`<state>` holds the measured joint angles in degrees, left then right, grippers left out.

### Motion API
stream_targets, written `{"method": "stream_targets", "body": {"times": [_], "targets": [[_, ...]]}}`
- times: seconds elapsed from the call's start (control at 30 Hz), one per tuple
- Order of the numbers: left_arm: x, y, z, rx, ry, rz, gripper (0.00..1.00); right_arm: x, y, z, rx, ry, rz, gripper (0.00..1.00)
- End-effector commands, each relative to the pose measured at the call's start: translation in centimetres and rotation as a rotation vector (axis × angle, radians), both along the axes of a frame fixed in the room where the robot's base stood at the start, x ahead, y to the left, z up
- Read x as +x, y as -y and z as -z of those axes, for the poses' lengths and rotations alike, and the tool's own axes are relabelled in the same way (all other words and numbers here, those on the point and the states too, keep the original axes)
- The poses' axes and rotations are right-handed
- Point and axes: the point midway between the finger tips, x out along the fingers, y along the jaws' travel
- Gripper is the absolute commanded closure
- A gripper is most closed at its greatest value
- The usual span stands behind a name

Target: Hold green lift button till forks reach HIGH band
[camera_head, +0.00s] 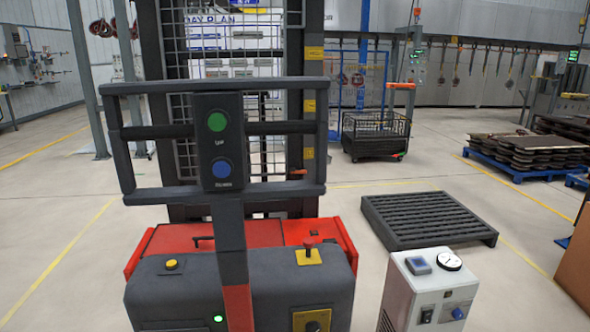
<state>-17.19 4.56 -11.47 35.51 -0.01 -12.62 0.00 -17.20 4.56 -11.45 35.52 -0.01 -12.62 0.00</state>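The green lift button (217,122) is on a dark control panel (205,147) facing me, in the middle-left of the head view. A blue button (221,169) sits below it. The panel is fixed to a dark handle frame (300,85) of a red and dark grey lift truck. Behind it rises the dark mast (293,45). Yellow labels (313,53) are spaced up its right side; I cannot read which is the HIGH band. The forks cannot be made out behind the frame. Neither of my grippers is in view, and nothing touches the green button.
The truck's red body (275,233) has a red knob (309,242) on top. A white box with a gauge (430,285) stands at front right. A dark slatted pallet (428,218) lies beyond it. A wheeled wire cart (376,135) and a blue pallet (515,170) stand farther back. Floor at left is clear.

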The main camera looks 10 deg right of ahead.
Motion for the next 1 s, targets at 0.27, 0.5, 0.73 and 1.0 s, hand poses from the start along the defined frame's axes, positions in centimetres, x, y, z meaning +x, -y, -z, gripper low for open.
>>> {"method": "stream_targets", "body": {"times": [0.27, 0.5, 0.73, 1.0], "targets": [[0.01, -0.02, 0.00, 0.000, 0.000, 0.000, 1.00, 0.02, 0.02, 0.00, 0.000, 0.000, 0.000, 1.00], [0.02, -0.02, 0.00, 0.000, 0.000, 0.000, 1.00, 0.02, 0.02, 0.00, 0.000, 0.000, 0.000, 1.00], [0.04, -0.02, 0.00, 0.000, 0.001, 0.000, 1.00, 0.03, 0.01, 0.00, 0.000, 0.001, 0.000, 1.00], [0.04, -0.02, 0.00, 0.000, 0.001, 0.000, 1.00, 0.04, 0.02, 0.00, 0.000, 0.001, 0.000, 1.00]]}}
